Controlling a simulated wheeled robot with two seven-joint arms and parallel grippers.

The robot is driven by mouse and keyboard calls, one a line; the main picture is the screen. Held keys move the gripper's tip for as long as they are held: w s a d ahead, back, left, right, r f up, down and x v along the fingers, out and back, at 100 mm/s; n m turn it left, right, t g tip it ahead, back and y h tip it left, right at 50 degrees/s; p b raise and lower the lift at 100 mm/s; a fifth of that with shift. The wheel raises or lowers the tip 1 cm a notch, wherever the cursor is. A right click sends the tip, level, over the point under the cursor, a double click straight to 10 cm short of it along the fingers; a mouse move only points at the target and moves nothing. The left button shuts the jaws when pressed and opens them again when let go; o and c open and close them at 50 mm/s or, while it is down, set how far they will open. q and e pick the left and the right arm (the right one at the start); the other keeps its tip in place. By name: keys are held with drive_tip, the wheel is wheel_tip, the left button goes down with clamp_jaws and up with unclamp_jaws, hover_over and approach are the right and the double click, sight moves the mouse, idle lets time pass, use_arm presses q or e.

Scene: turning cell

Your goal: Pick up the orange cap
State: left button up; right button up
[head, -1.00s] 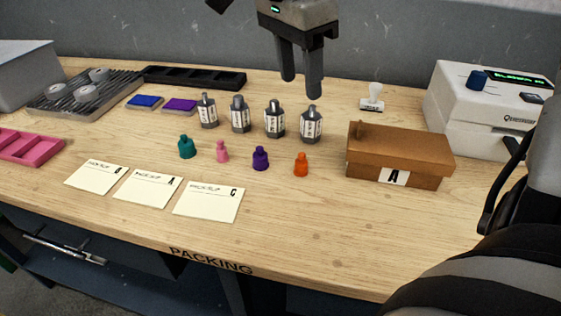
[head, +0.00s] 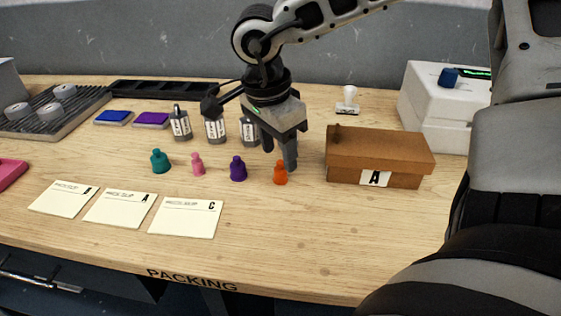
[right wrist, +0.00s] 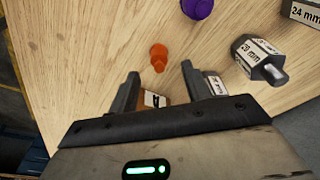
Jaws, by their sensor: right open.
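The orange cap (head: 280,174) stands upright on the table in the head view, at the right end of a row of caps. In the right wrist view the orange cap (right wrist: 158,57) lies ahead of the fingertips, roughly in line with the gap between them. My right gripper (head: 283,162) is open and empty, fingers pointing down, just above and behind the orange cap. Its two spread fingers also show in the right wrist view (right wrist: 160,75). I cannot tell whether a fingertip touches the cap. My left gripper is not in view.
A purple cap (head: 238,169), pink cap (head: 198,164) and teal cap (head: 160,161) stand to the left. Labelled grey bottles (head: 215,127) stand behind. A brown box (head: 381,150) is close on the right. Note cards (head: 120,208) lie in front left; the front right table is clear.

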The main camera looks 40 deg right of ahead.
sight(280, 161)
drive_tip(key=f, duration=0.2)
drive_tip(key=shift+s+d+f, duration=0.1)
drive_tip(key=shift+d+f, duration=0.1)
drive_tip(key=shift+f, duration=0.2)
drive_tip(key=shift+d+f, duration=0.1)
drive_tip(key=shift+f, duration=0.4)
drive_tip(key=c, duration=1.1)
drive_tip(key=shift+o, duration=0.2)
